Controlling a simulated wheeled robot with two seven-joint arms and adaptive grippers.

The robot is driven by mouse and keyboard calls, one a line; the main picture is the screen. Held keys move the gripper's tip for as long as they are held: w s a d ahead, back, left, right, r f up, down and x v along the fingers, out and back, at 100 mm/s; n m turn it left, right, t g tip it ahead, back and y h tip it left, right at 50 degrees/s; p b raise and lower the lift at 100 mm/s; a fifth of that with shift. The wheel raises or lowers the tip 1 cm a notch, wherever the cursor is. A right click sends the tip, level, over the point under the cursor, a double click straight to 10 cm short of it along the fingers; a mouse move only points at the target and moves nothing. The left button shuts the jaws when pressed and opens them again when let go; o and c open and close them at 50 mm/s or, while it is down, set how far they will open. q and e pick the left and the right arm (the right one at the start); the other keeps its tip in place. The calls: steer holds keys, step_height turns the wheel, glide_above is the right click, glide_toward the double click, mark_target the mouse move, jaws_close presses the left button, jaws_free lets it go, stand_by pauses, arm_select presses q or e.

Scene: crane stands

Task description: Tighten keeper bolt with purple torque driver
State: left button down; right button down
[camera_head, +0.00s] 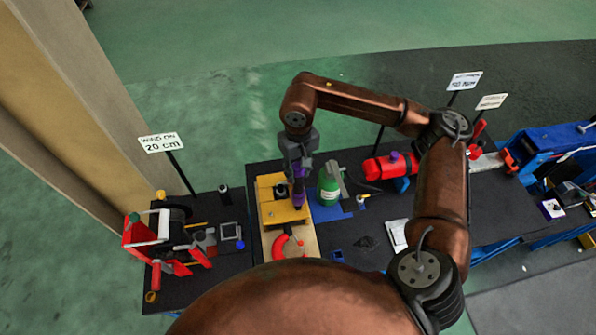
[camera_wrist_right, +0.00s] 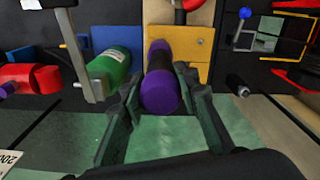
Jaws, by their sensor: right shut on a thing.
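The purple torque driver (camera_head: 299,187) stands roughly upright over the yellow block (camera_head: 280,212). My right gripper (camera_head: 298,170) is shut on its upper part from above. In the right wrist view the driver's round purple end (camera_wrist_right: 160,92) sits between the two dark fingers (camera_wrist_right: 158,100), and its shaft points away toward the yellow block (camera_wrist_right: 190,70). The driver's tip is hidden, so I cannot tell whether it touches a bolt. A small bolt-like spot (camera_wrist_right: 200,41) shows on the yellow face, beside the driver. My left gripper is not in view.
A green bottle (camera_head: 328,186) stands close to the right of the driver. A red cylinder (camera_head: 388,166) lies further right. A red winch-like device (camera_head: 150,237) stands at the left.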

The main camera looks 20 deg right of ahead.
mark_target(298, 167)
steer(key=shift+b, duration=0.4)
stand_by(0.5)
steer(key=shift+r, duration=0.15)
stand_by(0.4)
steer(key=shift+r+p, duration=1)
steer(key=shift+r, duration=1.55)
steer(key=shift+a+f, duration=0.1)
steer(key=shift+f, duration=0.05)
